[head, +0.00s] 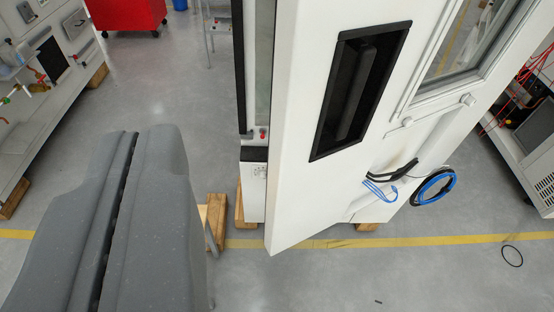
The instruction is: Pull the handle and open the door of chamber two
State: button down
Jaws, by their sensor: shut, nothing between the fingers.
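My grey gripper (131,134) is in the lower left of the head view, its two fingers together with only a thin dark seam between them. It is empty and apart from the door, to the left of it. The white door (304,190) fills the middle and upper right. Its lower left corner juts toward me and it seems to stand at an angle to the chamber body (254,196) behind it; how far it is open I cannot tell. The black recessed handle (358,88) is on the door face. A window (468,40) is to its right.
Wooden blocks (216,220) lie under the chamber, close to my gripper. A blue cable coil (435,187) hangs to the right. White cabinets stand at the far left (60,100) and right (540,160). A red cart (127,14) is at the back.

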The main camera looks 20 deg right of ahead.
aim_at(431, 54)
jog(key=i, duration=0.95)
jog(key=u, duration=0.05)
